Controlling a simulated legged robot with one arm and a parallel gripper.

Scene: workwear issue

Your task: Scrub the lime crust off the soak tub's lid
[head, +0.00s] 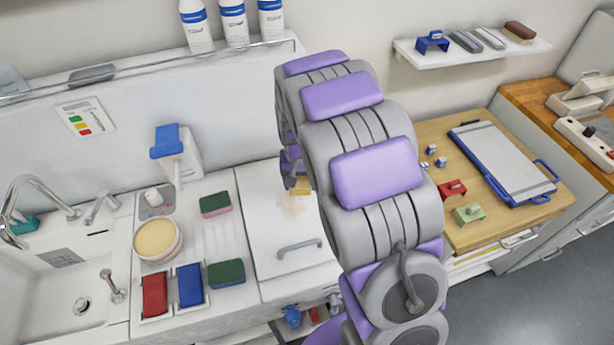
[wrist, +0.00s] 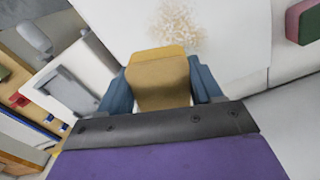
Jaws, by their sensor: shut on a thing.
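The soak tub's lid (head: 262,232) is a flat white panel with a grey bar handle (head: 300,246). A patchy tan lime crust (head: 291,207) lies on it, and the crust also shows at the top of the wrist view (wrist: 176,26). My gripper (wrist: 160,82) has blue fingers shut on a yellow-tan block (wrist: 160,62). In the head view the block (head: 300,187) is just behind the crust, over the lid's back part. I cannot tell whether it touches the lid. My arm hides the lid's right side in the head view.
Green-and-maroon sponges (head: 215,205), a round tub (head: 157,240) and a tray with red and blue blocks (head: 172,310) stand left of the lid. The sink (head: 60,290) is farther left. A wooden worktop (head: 500,225) with a clipboard (head: 502,160) is at right.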

